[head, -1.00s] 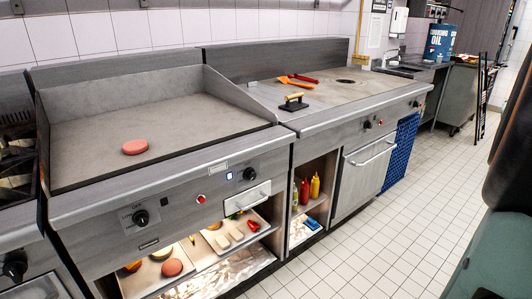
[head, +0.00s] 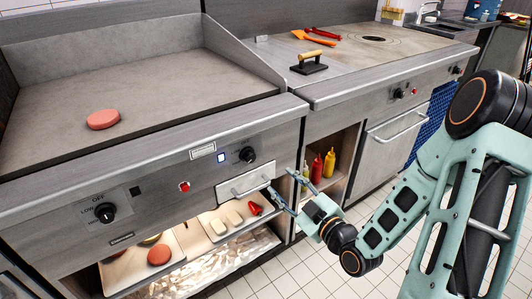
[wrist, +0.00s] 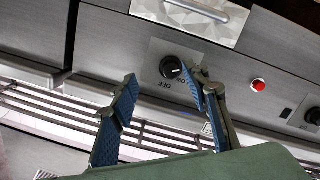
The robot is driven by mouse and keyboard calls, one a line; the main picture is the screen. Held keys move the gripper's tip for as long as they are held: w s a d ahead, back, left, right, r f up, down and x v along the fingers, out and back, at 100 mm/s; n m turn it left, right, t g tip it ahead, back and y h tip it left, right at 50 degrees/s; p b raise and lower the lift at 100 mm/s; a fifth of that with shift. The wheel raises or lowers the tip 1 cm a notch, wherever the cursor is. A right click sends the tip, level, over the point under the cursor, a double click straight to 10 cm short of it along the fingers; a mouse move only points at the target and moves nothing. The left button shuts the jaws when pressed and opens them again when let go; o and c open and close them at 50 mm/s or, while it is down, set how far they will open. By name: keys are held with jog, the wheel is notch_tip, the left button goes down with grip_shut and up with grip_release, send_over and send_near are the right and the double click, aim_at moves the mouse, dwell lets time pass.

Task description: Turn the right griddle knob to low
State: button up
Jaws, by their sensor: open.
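The right griddle knob (head: 247,154) is a black dial on the grey front panel, above a silver drawer front. It also shows in the wrist view (wrist: 171,67), which is upside down, with OFF and LOW lettering beside it. A pale mark on it points roughly toward LOW, but the exact setting is hard to read. My gripper (head: 280,183) is open and empty, in front of the panel, right of and below the knob. In the wrist view, the open fingers (wrist: 157,76) lie either side of the knob in the picture, the right one nearer. I see no contact.
The left knob (head: 105,212) and a red button (head: 184,187) share the panel. The drawer handle (head: 250,187) juts out below the right knob. A pink patty (head: 103,119) lies on the griddle. Trays with food sit on the shelf below. Bottles (head: 323,166) stand in the open cabinet.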

aim_at(251, 158)
jog(key=shift+y, duration=0.8)
jog(key=w+a+b, duration=0.1)
jog(key=w+a, duration=0.1)
jog(key=a, duration=0.1)
jog(key=w+a+r+b, duration=0.1)
jog(key=w+a, duration=0.1)
jog(key=w, duration=0.1)
jog(key=w+a, duration=0.3)
jog(key=shift+w+a+r+b, duration=0.15)
jog(key=shift+a+r+b, duration=0.2)
jog(key=shift+r+b, duration=0.05)
jog(key=shift+c, duration=0.5)
jog(key=c, duration=1.1)
